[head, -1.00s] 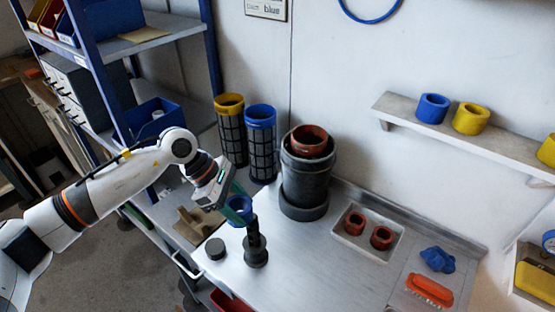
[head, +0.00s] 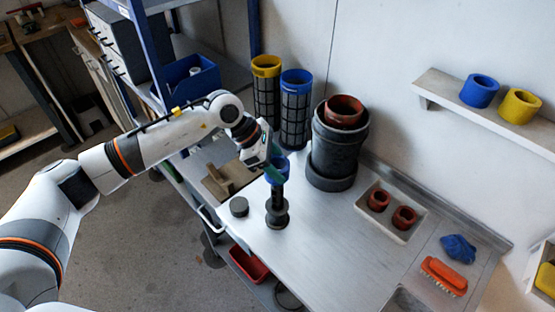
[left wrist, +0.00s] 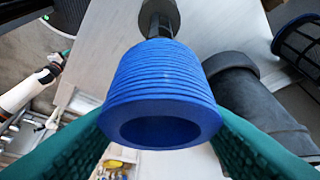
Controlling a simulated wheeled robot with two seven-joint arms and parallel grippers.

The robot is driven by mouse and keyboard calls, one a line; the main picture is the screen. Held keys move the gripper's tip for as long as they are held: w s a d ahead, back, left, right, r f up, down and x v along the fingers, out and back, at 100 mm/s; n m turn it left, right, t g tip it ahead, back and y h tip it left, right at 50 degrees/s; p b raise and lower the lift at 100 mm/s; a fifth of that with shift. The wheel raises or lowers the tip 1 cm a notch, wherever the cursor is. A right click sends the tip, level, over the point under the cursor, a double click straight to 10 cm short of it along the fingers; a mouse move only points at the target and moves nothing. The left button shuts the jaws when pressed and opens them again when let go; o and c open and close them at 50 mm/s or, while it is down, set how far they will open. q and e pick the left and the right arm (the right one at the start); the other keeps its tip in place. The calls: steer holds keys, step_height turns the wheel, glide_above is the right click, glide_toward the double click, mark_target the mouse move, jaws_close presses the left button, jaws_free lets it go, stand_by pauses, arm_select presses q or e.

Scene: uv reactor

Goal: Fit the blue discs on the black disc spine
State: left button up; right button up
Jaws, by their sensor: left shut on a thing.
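The blue discs (left wrist: 163,85) are a ribbed blue hollow stack, seen large in the left wrist view; they also show in the head view (head: 280,165). My left gripper (head: 275,173) is shut on them, with green fingers on both sides (left wrist: 160,122). The black disc spine (head: 277,211) stands upright on the bench with a wide dark base. The blue discs are at the top of the spine, roughly in line with it. Whether the spine's tip is inside their hole is hidden. My right gripper is in neither view.
A short dark cap (head: 239,207) lies left of the spine. A dark pot with a red ring (head: 335,150) and blue and yellow mesh cylinders (head: 296,112) stand behind. A tray (head: 372,222) holds two red rings. The bench front right of the spine is clear.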

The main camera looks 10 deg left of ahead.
mark_target(278, 193)
arm_select(q)
steer(key=shift+f+b, duration=0.1)
steer(key=shift+b, duration=0.25)
stand_by(0.7)
steer(key=shift+b, duration=0.35)
stand_by(0.4)
stand_by(0.5)
steer(key=shift+d+b, duration=0.1)
steer(key=shift+b, duration=0.2)
stand_by(0.5)
steer(key=shift+f, duration=0.15)
steer(key=shift+f+b, duration=0.9)
steer(key=shift+b, duration=0.1)
steer(key=shift+f+b, duration=4.1)
steer(key=shift+f, duration=0.4)
steer(key=o, duration=1)
steer(key=shift+r, duration=0.1)
steer(key=shift+o, duration=0.2)
